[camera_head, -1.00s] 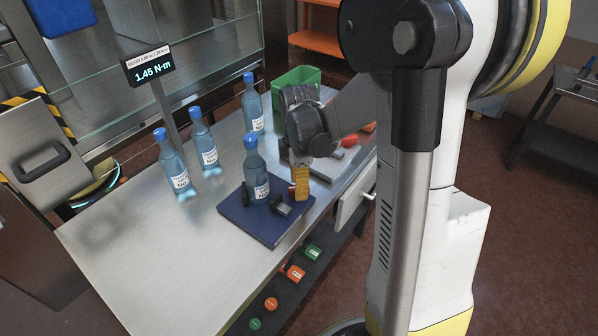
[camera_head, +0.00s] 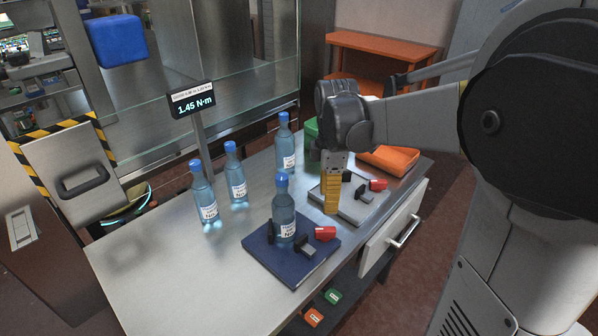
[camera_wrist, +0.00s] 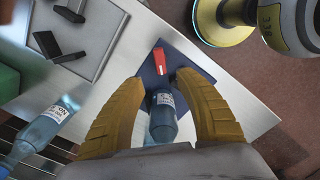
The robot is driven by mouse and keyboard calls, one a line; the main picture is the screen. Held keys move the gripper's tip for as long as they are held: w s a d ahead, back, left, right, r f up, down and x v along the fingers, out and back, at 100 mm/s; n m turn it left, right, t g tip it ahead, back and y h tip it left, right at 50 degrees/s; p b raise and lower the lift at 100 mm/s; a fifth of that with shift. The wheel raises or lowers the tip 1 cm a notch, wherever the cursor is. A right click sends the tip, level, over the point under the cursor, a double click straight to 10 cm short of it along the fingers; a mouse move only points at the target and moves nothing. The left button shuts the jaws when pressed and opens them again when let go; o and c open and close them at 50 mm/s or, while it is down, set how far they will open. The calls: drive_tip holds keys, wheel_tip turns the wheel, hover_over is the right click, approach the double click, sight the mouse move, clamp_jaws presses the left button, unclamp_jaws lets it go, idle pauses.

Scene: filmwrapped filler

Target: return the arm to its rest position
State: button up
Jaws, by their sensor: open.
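My gripper (camera_head: 331,194) has yellow ridged fingers and hangs pointing down above the table, beside the grey plate. In the wrist view its two fingers (camera_wrist: 158,125) stand apart with nothing held between them. A blue-capped bottle (camera_head: 284,212) stands upright on the dark blue plate (camera_head: 262,262) to the left of my gripper. In the wrist view this bottle (camera_wrist: 162,122) shows beyond the gap between the fingers. My arm's forearm (camera_head: 410,122) reaches in from the right.
Several other bottles (camera_head: 236,180) stand on the metal table (camera_head: 170,270). A red block (camera_head: 325,233) lies on the blue plate. The grey plate (camera_head: 367,208) carries black blocks and a red one. An orange tray (camera_head: 392,160) and a torque display (camera_head: 192,102) stand nearby. The table's front left is clear.

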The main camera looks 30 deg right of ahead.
drive_tip(key=s+a+r+m+t, duration=0.3)
drive_tip(key=s+a+m+t, duration=0.4)
drive_tip(key=s+a+m, duration=0.3)
drive_tip(key=a+m, duration=0.3)
drive_tip(key=shift+s+a, duration=0.25)
drive_tip(key=shift+s, duration=0.15)
